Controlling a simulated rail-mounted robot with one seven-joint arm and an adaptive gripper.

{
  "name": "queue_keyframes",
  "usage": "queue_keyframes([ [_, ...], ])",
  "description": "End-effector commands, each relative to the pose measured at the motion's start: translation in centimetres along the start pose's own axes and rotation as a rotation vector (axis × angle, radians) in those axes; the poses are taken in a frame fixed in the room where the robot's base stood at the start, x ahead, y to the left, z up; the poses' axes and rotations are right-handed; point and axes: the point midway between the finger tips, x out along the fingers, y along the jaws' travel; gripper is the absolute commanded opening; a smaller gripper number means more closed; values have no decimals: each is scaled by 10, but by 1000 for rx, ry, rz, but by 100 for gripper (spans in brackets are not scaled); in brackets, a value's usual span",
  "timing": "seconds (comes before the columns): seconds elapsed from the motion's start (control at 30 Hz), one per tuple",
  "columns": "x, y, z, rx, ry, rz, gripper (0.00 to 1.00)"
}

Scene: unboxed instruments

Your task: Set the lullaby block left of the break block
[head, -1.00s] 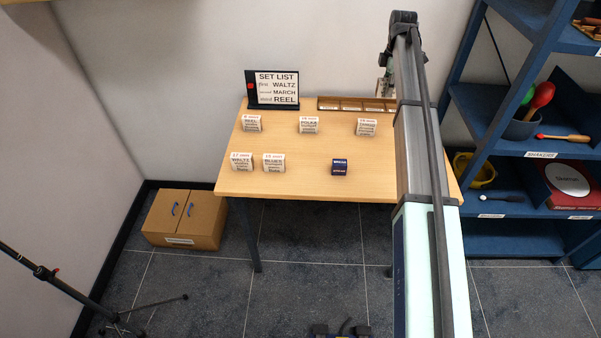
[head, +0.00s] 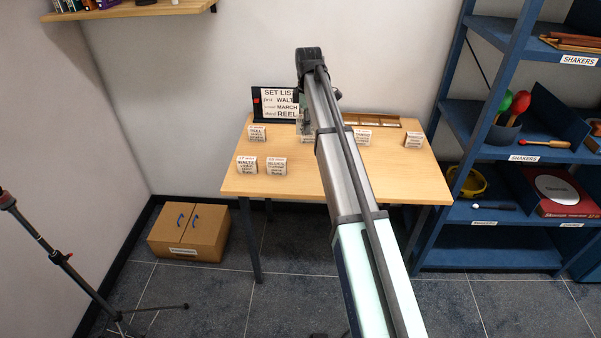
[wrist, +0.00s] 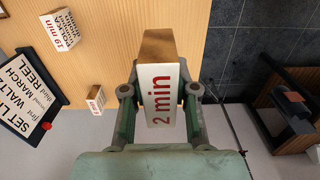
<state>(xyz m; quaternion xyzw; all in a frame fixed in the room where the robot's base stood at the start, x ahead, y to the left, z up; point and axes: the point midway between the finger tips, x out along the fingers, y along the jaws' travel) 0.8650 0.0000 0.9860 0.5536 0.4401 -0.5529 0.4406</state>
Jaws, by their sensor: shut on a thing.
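My gripper (wrist: 160,92) is shut on a wooden block (wrist: 160,105) with a white label. The label reads "2 min" in red, possibly with a digit hidden; its name does not show. In the wrist view the block is held above the table with a finger on each side. In the head view my arm hides the gripper's hold. The break block is hidden behind my arm, and I cannot read "lullaby" on any block.
The table (head: 300,185) bears the waltz block (head: 247,165), blues block (head: 276,166), reel block (head: 257,132), tango block (head: 362,136) and another block (head: 413,140). The polka block (wrist: 60,28) is in the wrist view. A set list sign (head: 264,105) and a wooden tray (head: 385,122) stand behind.

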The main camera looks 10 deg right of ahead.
Motion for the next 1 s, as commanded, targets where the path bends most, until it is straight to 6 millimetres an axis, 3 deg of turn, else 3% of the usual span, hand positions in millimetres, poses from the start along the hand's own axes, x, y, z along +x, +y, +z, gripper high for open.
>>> queue_keyframes([
  [0.5,118,-2,0,-2,-1,-3,0],
  [1.0,165,-1,0,-2,0,-3,0],
])
